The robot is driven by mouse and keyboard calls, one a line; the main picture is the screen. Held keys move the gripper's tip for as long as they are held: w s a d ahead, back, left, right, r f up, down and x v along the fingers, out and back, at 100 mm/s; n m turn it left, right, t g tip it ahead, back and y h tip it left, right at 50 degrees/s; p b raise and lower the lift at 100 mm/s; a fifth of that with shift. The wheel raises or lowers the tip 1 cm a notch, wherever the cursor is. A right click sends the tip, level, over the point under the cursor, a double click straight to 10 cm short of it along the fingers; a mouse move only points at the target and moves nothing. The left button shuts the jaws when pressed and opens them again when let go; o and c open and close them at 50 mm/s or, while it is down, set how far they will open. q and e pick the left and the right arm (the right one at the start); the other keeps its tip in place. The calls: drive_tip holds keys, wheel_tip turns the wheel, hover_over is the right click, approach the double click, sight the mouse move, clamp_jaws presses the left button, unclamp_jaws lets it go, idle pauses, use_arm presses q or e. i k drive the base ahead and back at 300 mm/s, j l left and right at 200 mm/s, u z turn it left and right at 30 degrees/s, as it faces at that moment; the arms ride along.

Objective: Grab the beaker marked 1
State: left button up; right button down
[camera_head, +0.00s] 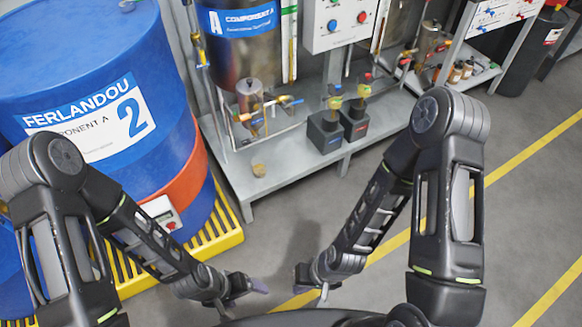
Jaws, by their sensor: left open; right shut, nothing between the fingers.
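No beaker with a readable 1 shows in the head view. Two dark boxes, one at the left (326,132) and one at the right (355,120), sit on the grey metal bench (275,172). Small yellowish vessels or fittings stand on them, too small to identify. A few small brown containers (461,71) stand on the shelf at the upper right, their marks unreadable. My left gripper (248,289) is open and empty, low in front of my body. My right gripper (312,284) is shut and empty, just right of it. Both are well apart from the bench.
A large blue drum marked 2 (100,110) stands at the left on a yellow grated pallet (222,232). Grey floor (400,262) with yellow lines lies open at the right.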

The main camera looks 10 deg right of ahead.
sight(258, 162)
drive_tip(key=i, duration=0.9)
drive_tip(key=z, duration=1.75)
drive_tip(key=k+j, duration=0.1)
drive_tip(key=j, duration=0.6)
drive_tip(key=k, duration=0.05)
